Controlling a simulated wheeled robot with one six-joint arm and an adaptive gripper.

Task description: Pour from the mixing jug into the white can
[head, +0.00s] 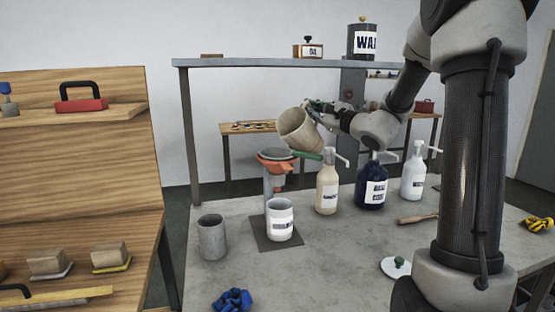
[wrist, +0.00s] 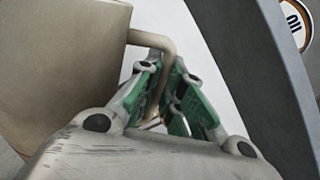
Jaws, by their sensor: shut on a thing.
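The mixing jug (head: 297,131) is a beige-grey vessel, held tilted in the air above the bench. My gripper (head: 318,107) is shut on its handle. In the wrist view the jug (wrist: 60,65) fills the left side, and the green finger pads of my gripper (wrist: 172,98) close around the handle (wrist: 160,48). The white can (head: 280,222) stands upright and open on a dark square mat, below and slightly left of the jug. The jug is well above the can and apart from it. I cannot see any stream or the jug's contents.
An orange-topped stand (head: 277,165) rises behind the can, below the jug. A grey cup (head: 211,238) stands left of the can. A cream pump bottle (head: 327,190), a dark blue one (head: 371,187) and a white one (head: 413,178) stand right. A white lid (head: 396,267) lies in front.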

